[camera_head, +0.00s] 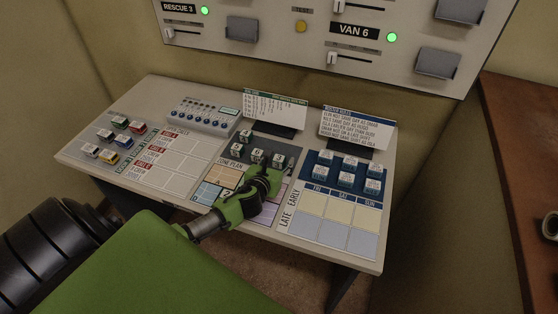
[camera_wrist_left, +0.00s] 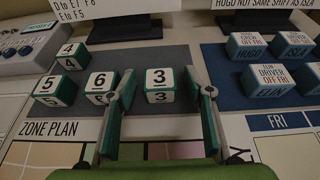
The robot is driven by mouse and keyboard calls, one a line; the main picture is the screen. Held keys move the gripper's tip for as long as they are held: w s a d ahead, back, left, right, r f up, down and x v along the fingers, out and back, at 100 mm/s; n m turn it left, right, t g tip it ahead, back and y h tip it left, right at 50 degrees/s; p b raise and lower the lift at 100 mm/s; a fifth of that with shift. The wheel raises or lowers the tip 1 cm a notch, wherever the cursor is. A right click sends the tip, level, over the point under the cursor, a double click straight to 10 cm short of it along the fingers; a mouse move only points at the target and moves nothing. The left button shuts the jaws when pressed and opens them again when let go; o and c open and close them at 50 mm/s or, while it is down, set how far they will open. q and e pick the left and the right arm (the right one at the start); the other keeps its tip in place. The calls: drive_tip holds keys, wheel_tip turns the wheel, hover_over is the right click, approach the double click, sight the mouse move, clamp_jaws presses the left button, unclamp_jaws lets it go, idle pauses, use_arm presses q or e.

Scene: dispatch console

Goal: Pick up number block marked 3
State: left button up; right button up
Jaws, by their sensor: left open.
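The number block marked 3 (camera_wrist_left: 160,85) is a white-topped cube with green edges, resting on a dark grey mat (camera_wrist_left: 185,58). In the head view the block (camera_head: 279,160) is at the right end of the front row, just beyond my left gripper (camera_head: 265,174). In the left wrist view my left gripper (camera_wrist_left: 165,92) is open, with one finger on each side of block 3 in the picture. I cannot tell whether either finger touches it. The left finger partly covers the neighbouring block 6 (camera_wrist_left: 98,84).
Block 5 (camera_wrist_left: 52,88) and block 4 (camera_wrist_left: 70,55) stand to the left. Labelled blue-and-white blocks (camera_wrist_left: 272,80) sit on a blue mat to the right. Two upright cards (camera_head: 275,107) stand behind. The zone plan (camera_head: 225,177) lies in front, below my arm.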

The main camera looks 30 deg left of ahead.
use_arm(q)
drive_tip(key=shift+w+f, duration=0.1)
drive_tip(key=shift+w, duration=0.1)
drive_tip(key=c, duration=1)
drive_tip(key=shift+c, duration=0.2)
